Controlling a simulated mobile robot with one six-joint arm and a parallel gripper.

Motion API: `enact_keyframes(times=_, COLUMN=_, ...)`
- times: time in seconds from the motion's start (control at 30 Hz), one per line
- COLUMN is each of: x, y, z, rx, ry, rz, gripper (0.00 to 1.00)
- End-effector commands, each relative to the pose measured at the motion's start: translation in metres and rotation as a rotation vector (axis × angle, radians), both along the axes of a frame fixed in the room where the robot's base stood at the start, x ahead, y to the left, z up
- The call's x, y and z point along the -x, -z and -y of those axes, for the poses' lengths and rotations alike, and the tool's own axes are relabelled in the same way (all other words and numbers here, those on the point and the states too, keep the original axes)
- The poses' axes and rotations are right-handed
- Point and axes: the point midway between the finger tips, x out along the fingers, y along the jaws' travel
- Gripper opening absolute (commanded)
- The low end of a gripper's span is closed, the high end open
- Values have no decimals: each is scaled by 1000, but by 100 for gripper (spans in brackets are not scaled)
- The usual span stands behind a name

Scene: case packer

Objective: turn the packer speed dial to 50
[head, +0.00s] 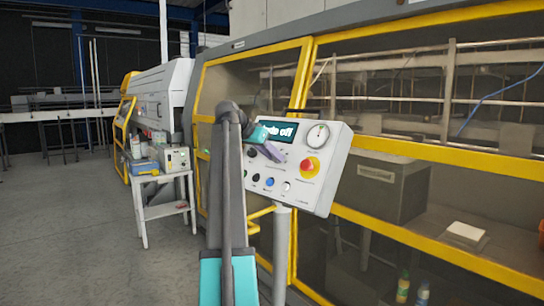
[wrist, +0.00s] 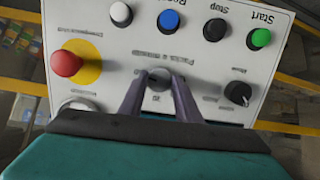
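The control panel (head: 325,190) stands on a post in front of the machine. A round white dial with a dark pointer (head: 318,135), likely the speed dial, sits at its upper right; its setting is too small to read. In the wrist view the panel appears upside down, and only part of this white dial (wrist: 78,104) shows at the lower left, the rest hidden behind my gripper's body. My gripper (head: 277,156) is in front of the panel, left of the dial. Its fingers (wrist: 159,82) are apart, with a small grey round fitting (wrist: 159,76) seen between them; contact cannot be told.
A red emergency stop (head: 309,166) on yellow sits just below the dial. A black knob (wrist: 237,93) and several buttons are also on the panel. A small table (head: 160,209) stands left; open floor lies beyond.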

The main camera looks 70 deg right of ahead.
Motion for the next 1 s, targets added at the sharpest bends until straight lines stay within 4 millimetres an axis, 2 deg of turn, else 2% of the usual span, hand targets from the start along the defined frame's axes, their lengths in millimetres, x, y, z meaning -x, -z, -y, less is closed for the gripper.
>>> enact_keyframes(times=0.57, x=-4, y=-5, z=-6, rx=-1, ry=-1, rz=0, gripper=38)
enact_keyframes(times=1.0, x=-27, y=-44, z=-48, rx=-1, ry=-2, rz=1, gripper=38)
